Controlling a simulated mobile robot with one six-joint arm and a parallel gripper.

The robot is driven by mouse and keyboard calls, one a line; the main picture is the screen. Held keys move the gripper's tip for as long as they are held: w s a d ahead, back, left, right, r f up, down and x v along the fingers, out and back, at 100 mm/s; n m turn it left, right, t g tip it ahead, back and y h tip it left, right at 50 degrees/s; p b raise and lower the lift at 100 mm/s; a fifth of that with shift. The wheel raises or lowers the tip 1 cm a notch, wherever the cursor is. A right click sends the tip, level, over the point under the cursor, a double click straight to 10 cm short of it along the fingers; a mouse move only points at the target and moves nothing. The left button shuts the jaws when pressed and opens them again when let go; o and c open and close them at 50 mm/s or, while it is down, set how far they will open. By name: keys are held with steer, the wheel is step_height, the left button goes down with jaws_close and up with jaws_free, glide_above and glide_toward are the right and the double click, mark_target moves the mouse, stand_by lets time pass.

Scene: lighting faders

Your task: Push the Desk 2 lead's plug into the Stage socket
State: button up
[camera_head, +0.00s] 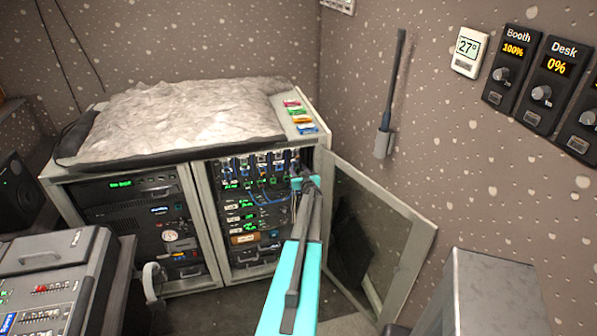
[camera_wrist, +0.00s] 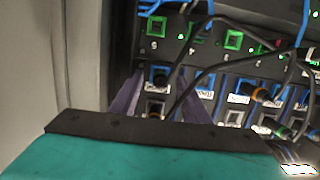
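In the camera_wrist view my gripper (camera_wrist: 162,88) reaches toward the patch panel (camera_wrist: 219,66). Its two purple-grey fingers stand apart, one each side of a panel column. A dark round socket or plug end (camera_wrist: 159,77) with a white label shows between them. I see nothing clearly gripped. Labels are too small to read, so I cannot tell which is the Stage socket or which plug belongs to Desk 2. Dark cables (camera_wrist: 184,75) hang across the panel just right of the fingers. In the camera_head view my gripper (camera_head: 307,181) is at the rack's upper right, its tips hard to see.
The rack's open glass door (camera_head: 371,233) stands right of my arm. A cabinet side wall (camera_wrist: 82,55) is close left of the gripper. Blue cables (camera_head: 266,193) loop over the rack front.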

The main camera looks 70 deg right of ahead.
steer(key=shift+s+a, duration=0.1)
steer(key=shift+a, duration=0.05)
steer(key=shift+b+v, duration=0.5)
steer(key=shift+v, duration=0.6)
steer(key=b+v, duration=0.3)
steer(key=v, duration=0.8)
steer(key=shift+a, duration=0.15)
